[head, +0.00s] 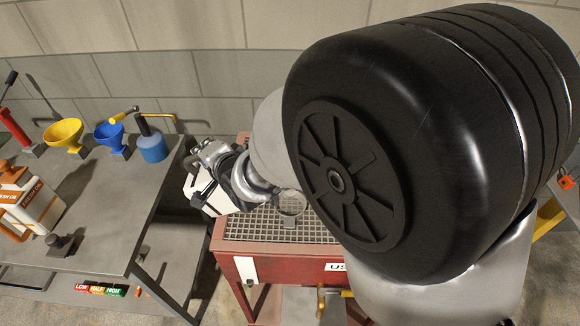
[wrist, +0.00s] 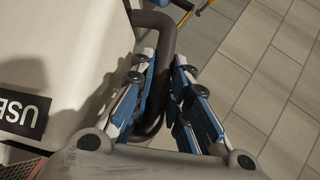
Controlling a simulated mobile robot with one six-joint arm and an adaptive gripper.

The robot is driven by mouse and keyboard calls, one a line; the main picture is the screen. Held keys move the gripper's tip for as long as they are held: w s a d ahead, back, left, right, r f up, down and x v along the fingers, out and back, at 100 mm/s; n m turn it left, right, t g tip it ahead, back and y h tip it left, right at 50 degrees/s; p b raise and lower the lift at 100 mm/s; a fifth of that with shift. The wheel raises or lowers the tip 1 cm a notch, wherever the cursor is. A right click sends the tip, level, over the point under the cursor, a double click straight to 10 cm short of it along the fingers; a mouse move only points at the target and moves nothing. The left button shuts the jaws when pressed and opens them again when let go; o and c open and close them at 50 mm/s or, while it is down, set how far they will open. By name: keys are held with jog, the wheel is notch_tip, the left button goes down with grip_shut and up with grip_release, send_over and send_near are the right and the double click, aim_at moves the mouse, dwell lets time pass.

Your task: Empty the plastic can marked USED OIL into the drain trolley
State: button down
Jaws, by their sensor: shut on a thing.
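The white plastic can (head: 218,204) is held by my gripper (head: 208,170) at the left edge of the drain trolley (head: 290,262), and looks tilted. In the wrist view the can (wrist: 65,50) fills the left side, with a dark label reading "USE" upside down. My gripper (wrist: 165,90) is shut around its dark handle (wrist: 153,45). The trolley is red with a grey grating on top and a partly hidden white label starting "US". The can's mouth is hidden, and no oil flow shows.
A grey bench (head: 110,215) at left carries a yellow funnel (head: 63,133), a blue funnel (head: 110,136), a blue oiler (head: 152,146) and an orange-white jug (head: 30,200). My arm's large dark joint blocks the right side. A block wall stands behind.

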jog(key=shift+d+f+m+t+y+b, duration=0.1)
jog(key=shift+d+m+t+y+b, duration=0.25)
jog(key=shift+d+y+b, duration=0.45)
dwell(0.9)
jog(key=shift+d, duration=0.25)
jog(key=shift+d+f, duration=0.1)
jog(key=shift+d, duration=0.15)
jog(key=shift+d+f+m+b, duration=0.1)
jog(key=shift+d+m+b, duration=0.15)
jog(key=shift+d+b, duration=0.15)
jog(key=shift+d, duration=0.25)
jog(key=shift+d+f+b, duration=0.1)
jog(key=shift+d+b, duration=0.15)
jog(key=shift+b, duration=0.1)
jog(key=shift+d+f+m+t+y+b, duration=0.15)
jog(key=shift+d+m+t+y+b, duration=0.2)
jog(key=shift+d, duration=0.2)
dwell(0.7)
jog(key=shift+d+r+m+y+b, duration=0.3)
jog(key=shift+d+r+y, duration=0.15)
jog(key=shift+d, duration=0.35)
dwell(2.7)
